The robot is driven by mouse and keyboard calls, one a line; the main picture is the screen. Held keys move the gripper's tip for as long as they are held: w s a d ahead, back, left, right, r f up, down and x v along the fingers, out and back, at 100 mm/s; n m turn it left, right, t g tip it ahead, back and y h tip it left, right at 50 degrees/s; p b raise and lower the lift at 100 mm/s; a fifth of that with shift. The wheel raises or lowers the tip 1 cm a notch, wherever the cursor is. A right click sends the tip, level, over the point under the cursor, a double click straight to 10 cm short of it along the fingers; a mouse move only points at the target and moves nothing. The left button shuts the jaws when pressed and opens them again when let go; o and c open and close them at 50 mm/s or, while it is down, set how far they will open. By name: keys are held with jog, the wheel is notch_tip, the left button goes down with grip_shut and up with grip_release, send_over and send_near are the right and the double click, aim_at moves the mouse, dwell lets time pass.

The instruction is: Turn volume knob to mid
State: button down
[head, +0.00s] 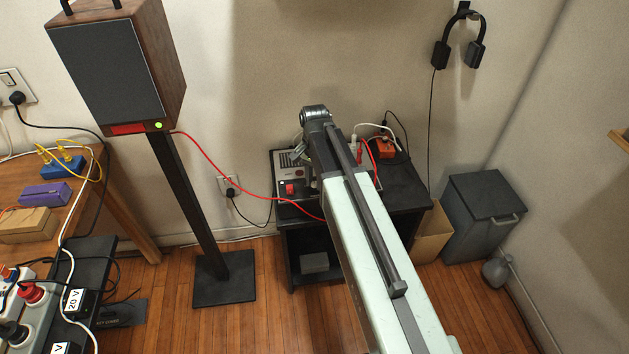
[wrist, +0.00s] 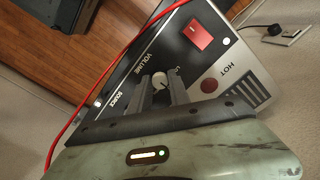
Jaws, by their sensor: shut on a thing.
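The amplifier (head: 285,172), a grey box with a dark panel, stands on a low black table (head: 405,185). In the wrist view its dark panel (wrist: 185,62) carries the words VOLUME and SOURCE. The volume knob (wrist: 160,80) is small and pale, beside the word VOLUME. My gripper (wrist: 161,86) is shut on the knob, one finger on each side. The knob's pointer cannot be made out. In the head view my arm hides the knob and fingertips.
Near the knob are a red rocker switch (wrist: 197,35) and a dark red disc (wrist: 209,85) by HOT. A red cable (wrist: 112,58) runs along the panel's edge. A speaker (head: 110,70) on a stand is left; a grey bin (head: 482,222) is right.

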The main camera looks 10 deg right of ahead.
aim_at(315, 183)
jog(key=c, duration=1.2)
grip_release()
notch_tip(315, 183, up, 8)
jog(key=p, duration=0.8)
jog(key=shift+f, duration=0.1)
